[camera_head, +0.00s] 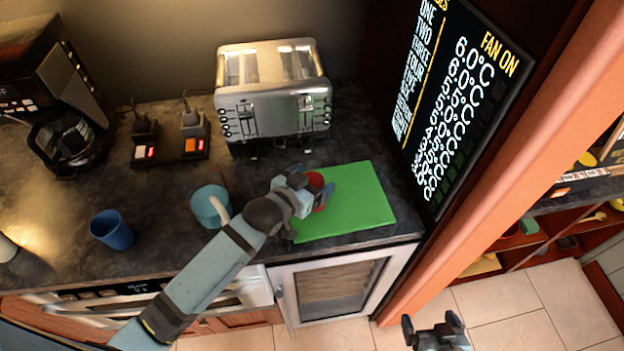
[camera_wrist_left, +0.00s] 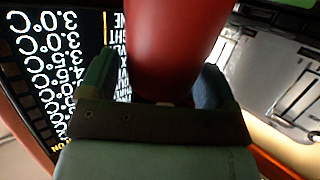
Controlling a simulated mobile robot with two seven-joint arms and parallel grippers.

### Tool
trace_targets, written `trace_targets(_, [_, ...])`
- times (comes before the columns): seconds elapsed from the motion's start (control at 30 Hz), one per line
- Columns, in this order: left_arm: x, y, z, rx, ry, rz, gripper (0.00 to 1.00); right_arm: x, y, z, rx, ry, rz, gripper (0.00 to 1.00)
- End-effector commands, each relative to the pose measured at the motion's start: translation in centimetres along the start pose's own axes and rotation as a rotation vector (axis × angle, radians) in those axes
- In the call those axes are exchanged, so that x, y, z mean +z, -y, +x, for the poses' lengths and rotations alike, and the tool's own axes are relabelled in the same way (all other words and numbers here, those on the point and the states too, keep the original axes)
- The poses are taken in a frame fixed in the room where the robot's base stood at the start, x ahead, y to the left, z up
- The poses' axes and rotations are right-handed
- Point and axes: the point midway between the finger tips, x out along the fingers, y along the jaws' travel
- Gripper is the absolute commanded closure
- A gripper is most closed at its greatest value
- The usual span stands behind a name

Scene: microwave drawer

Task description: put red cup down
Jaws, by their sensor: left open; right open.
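The red cup (camera_head: 316,180) is at the green board (camera_head: 362,205) on the dark counter, partly hidden by my left gripper (camera_head: 316,188). In the left wrist view the red cup (camera_wrist_left: 172,45) stands between the two fingers of my left gripper (camera_wrist_left: 158,85), which is open around it. Whether the cup's base touches the board is hidden. My right gripper (camera_head: 434,322) is open and empty, low in the head view over the floor, away from the counter.
A teal mug (camera_head: 208,205) and a blue cup (camera_head: 112,230) stand left of the board. A silver toaster (camera_head: 272,95) is behind, with a power strip (camera_head: 170,148) and coffee maker (camera_head: 65,135) further left. A display panel (camera_head: 450,100) rises at right. The board's right part is bare.

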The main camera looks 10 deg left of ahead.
Motion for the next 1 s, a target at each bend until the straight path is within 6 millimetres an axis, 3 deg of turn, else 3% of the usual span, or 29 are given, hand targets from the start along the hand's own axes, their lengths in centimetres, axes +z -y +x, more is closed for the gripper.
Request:
trace_targets(0.17, [-0.1, 0.0, -1.0, 0.000, 0.001, 0.000, 0.17, 0.2, 0.0, 0.1, 0.000, 0.001, 0.000, 0.05])
trace_targets(0.5, [-0.1, 0.0, -8.0, 0.000, 0.000, 0.000, 0.17, 0.9, 0.2, 0.6, -0.004, 0.003, 0.002, 0.05])
trace_targets(0.7, [-0.1, 0.0, -11.0, 0.000, 0.001, 0.000, 0.17, 1.0, 0.3, 0.7, -0.007, 0.002, 0.002, 0.05])
trace_targets(1.0, [-0.3, 0.0, -12.1, -0.001, 0.000, 0.000, 0.17, 0.8, 0.3, 0.7, -0.008, -0.002, 0.001, 0.05])
